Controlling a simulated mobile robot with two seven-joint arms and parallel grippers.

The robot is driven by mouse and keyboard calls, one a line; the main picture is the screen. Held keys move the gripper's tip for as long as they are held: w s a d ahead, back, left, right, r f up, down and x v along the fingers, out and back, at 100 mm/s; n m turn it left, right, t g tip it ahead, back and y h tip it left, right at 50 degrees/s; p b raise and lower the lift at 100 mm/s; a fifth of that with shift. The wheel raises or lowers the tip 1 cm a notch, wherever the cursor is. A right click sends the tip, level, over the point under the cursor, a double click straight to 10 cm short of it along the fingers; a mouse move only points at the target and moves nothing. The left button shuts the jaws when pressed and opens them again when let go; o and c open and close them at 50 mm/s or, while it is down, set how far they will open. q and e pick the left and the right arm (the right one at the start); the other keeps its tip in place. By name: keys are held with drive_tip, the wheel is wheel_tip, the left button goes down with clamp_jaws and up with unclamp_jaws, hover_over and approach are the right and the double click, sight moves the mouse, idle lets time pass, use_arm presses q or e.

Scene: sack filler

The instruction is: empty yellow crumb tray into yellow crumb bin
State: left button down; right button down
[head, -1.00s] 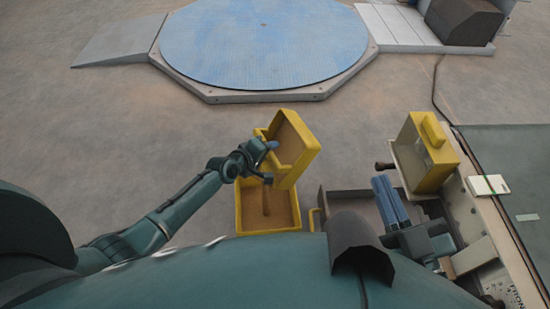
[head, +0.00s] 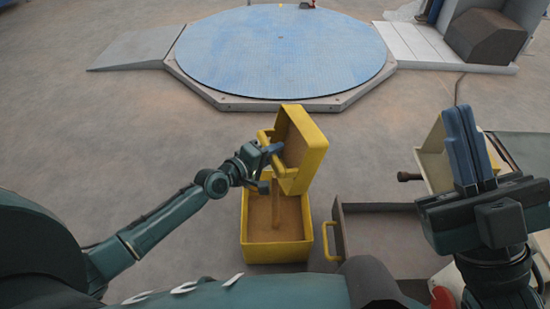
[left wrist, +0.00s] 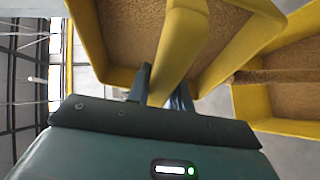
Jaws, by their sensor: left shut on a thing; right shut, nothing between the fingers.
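The yellow crumb tray (head: 314,158) is steeply tilted above the yellow crumb bin (head: 277,253). My left gripper (head: 271,152) is shut on the tray's handle, which lies between the fingers in the left wrist view (left wrist: 180,45). The tray's inside is covered with brown crumbs. A thin brown stream runs down from the tray into the bin, whose inside is also brown with crumbs. The bin stands upright on the floor and also shows in the left wrist view (left wrist: 245,105). My right gripper (head: 464,112) is shut and empty, pointing up at the right.
A grey open drawer (head: 385,222) with a yellow handle (head: 332,241) stands right of the bin. A cream machine part (head: 430,165) with a dark knob (head: 409,177) is partly hidden behind my right gripper. A blue round platform (head: 280,50) lies beyond, with clear floor before it.

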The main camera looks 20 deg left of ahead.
use_arm(q)
drive_tip(key=shift+r, duration=0.2)
drive_tip(key=shift+s+a+f+t, duration=0.15)
drive_tip(key=shift+a+t, duration=0.25)
drive_tip(key=shift+t, duration=0.1)
drive_tip(key=shift+p, duration=0.35)
drive_tip(key=shift+s+a+n+h, duration=0.25)
drive_tip(key=shift+a+n+h, duration=0.05)
drive_tip(key=shift+h, duration=0.2)
drive_tip(key=s+a+f+n+t+h, duration=0.1)
drive_tip(key=s+a+f+n+t, duration=0.2)
drive_tip(key=t, duration=0.5)
drive_tip(key=shift+s+a+f+n, duration=0.15)
drive_tip(key=shift+a+f+n, duration=0.6)
drive_tip(key=shift+n, duration=0.15)
drive_tip(key=shift+s+t+h, duration=0.25)
drive_tip(key=shift+t+h, duration=0.05)
